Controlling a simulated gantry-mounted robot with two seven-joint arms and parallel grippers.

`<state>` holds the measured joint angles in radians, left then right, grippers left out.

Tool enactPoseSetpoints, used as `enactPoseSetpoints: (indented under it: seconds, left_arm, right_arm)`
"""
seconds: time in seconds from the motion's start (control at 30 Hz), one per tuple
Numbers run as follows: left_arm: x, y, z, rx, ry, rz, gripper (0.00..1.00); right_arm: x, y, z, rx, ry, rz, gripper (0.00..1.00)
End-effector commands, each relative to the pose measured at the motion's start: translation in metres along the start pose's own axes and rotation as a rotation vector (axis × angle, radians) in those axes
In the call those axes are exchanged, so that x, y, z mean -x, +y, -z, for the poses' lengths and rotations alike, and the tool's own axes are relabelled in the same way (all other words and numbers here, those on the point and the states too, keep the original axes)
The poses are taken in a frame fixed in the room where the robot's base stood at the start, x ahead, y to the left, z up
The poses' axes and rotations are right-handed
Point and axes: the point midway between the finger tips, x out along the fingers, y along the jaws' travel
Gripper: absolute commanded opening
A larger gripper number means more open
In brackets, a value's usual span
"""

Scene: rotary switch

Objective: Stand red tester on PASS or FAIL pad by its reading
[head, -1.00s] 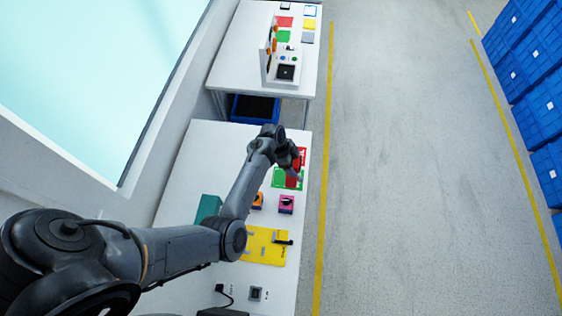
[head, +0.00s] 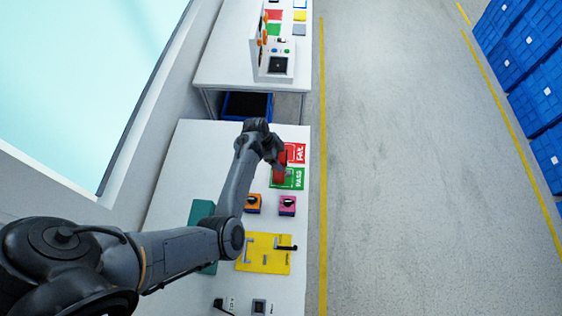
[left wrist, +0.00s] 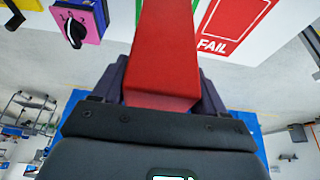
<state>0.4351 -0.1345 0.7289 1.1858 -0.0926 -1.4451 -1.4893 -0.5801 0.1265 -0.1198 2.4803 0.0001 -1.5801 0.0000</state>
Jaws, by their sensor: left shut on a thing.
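My left gripper (head: 277,163) is shut on the red tester (head: 280,173). In the head view the tester shows over or beside the left part of the green PASS pad (head: 297,180); I cannot tell whether it touches the pad. The red FAIL pad (head: 299,153) lies just beyond. In the left wrist view the tester (left wrist: 165,55) is a plain red block between the fingers, with green showing on both sides of it and the FAIL pad (left wrist: 232,25) to its right. The tester's reading is not visible. My right gripper is not in view.
An orange block (head: 253,204) and a pink switch block (head: 287,206) with black knobs stand nearer than the pads. A yellow plate (head: 264,254) and a teal block (head: 201,212) are also on the table. The table's right edge is close to the pads.

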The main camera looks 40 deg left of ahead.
Motion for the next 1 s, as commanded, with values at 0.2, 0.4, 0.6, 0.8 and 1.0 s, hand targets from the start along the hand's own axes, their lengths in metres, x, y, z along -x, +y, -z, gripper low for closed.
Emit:
enactPoseSetpoints:
  seconds: [0.2, 0.4, 0.6, 0.8, 1.0]
  left_arm:
    - [-0.004, -0.0009, -0.0037, 0.003, 0.001, 0.003, 0.06]
    - [-0.0048, -0.0009, -0.004, 0.003, 0.0, 0.003, 0.06]
    - [-0.0076, -0.0005, -0.0053, 0.003, 0.0, 0.002, 0.86]
    - [-0.0076, -0.0004, -0.0053, 0.003, 0.0, 0.002, 0.98]
    - [-0.006, -0.0004, -0.0045, 0.003, 0.0, 0.002, 0.98]
  right_arm:
    - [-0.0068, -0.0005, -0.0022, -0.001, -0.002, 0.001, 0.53]
    - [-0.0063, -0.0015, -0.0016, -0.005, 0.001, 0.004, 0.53]
    - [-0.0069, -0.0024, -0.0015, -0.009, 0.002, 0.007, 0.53]
    - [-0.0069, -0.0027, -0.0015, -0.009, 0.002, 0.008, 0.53]
    - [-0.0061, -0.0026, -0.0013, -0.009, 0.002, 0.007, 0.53]
